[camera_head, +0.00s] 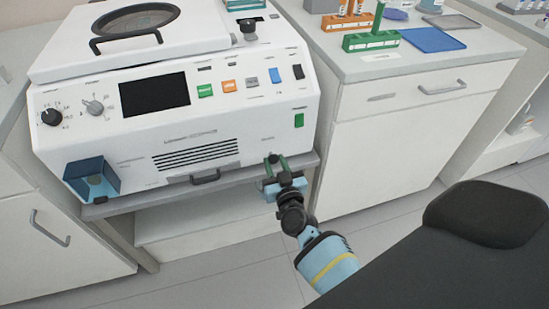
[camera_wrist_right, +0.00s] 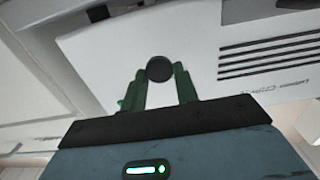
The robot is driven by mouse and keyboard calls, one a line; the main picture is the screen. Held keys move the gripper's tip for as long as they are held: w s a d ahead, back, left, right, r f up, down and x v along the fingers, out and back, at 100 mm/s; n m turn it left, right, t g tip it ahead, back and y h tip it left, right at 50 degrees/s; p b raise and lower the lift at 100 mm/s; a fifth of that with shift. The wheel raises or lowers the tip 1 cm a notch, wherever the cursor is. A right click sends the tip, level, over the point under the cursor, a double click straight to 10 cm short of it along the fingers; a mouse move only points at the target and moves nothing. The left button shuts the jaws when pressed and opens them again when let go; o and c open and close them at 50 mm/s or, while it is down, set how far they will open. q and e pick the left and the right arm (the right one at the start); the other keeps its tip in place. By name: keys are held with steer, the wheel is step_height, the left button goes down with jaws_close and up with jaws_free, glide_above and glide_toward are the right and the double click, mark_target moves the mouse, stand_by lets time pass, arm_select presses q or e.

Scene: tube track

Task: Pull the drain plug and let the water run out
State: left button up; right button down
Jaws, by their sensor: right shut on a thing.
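The white machine (camera_head: 215,125) stands on a grey shelf between cabinets in the head view. The drain plug (camera_head: 271,158) is a small black round knob low at the right of its front; it shows as a dark disc in the right wrist view (camera_wrist_right: 159,68). My right gripper (camera_head: 276,166) has its green fingers on either side of the knob and is shut on it. In the wrist view the fingertips (camera_wrist_right: 159,76) flank the knob close to the white front panel. I cannot tell whether the plug is seated or drawn out. No running water is visible. My left gripper is out of view.
A blue translucent box (camera_head: 92,178) sits at the machine's lower left. A dark handle (camera_head: 205,177) is low at the front middle. A cabinet (camera_head: 390,145) with racks (camera_head: 371,42) and a blue tray (camera_head: 432,40) stands at the right. The floor (camera_head: 235,286) in front is clear.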

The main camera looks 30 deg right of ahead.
steer(key=shift+s, duration=0.1)
steer(key=c, duration=1.1)
jaws_free()
steer(key=shift+s, duration=0.1)
steer(key=shift+o, duration=0.2)
steer(key=shift+s+a, duration=0.15)
steer(key=shift+s, duration=0.35)
steer(key=v, duration=0.6)
steer(key=shift+s+p, duration=0.35)
steer(key=shift+p, duration=0.1)
steer(key=shift+a, duration=0.15)
